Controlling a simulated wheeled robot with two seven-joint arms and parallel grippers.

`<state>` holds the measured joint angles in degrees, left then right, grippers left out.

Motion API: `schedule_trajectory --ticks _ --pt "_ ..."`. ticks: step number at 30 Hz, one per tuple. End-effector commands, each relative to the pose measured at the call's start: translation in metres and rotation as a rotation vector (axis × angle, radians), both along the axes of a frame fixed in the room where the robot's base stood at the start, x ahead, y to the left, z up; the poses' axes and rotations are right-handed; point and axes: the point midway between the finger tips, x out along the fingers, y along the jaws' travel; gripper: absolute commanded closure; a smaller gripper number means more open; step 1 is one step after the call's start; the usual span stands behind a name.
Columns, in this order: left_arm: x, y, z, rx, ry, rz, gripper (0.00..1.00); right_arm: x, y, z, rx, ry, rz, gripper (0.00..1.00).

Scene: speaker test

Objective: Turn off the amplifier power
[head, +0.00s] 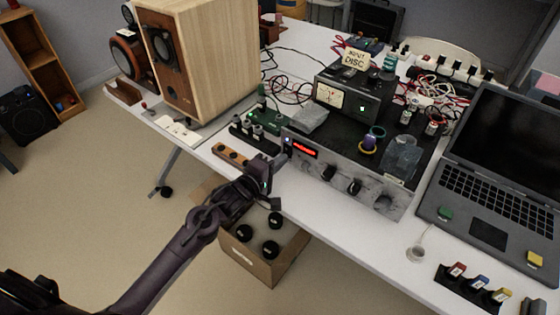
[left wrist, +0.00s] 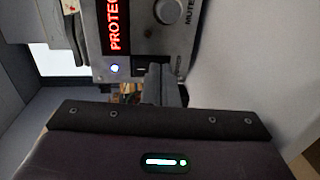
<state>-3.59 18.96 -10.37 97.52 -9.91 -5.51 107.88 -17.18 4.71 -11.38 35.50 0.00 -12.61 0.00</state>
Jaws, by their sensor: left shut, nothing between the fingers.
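The amplifier (head: 400,205) has a worn silver front panel with several dark knobs and a lit red display (head: 303,147). It stands at the table's front edge. In the left wrist view the display (left wrist: 118,25) shows red letters starting "PROTEC", and a blue-white light (left wrist: 115,68) glows below it. My left gripper (head: 281,160) is shut and empty at the left end of the panel, just below the display. In the left wrist view its fingers (left wrist: 158,84) reach the panel's lower edge, beside the light; I cannot tell whether they touch. The fingers may hide part of the power control.
A wooden speaker (head: 215,65) stands at the left on the table. A cardboard box (head: 255,262) stands on the floor below my left arm. Cables crowd the back.

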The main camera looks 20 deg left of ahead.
Motion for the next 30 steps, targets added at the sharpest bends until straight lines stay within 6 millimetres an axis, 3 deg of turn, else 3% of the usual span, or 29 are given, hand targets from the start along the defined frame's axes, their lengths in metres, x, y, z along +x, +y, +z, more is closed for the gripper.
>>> schedule_trajectory --ticks 15,21,24,30 --pt "0.005 -0.002 -0.003 -0.007 -0.016 -0.001 1.00 0.001 0.001 -0.005 0.000 0.003 0.000 0.45" --pt "0.013 -0.005 -0.009 -0.042 -0.096 0.002 1.00 0.037 0.011 -0.004 0.007 -0.021 -0.002 0.45" --pt "0.014 -0.004 -0.004 -0.041 -0.103 0.003 1.00 0.018 0.006 0.002 0.003 -0.005 -0.001 0.45" --pt "0.015 -0.005 -0.011 -0.038 -0.101 0.001 1.00 0.003 0.003 0.003 0.003 -0.001 0.000 0.45"
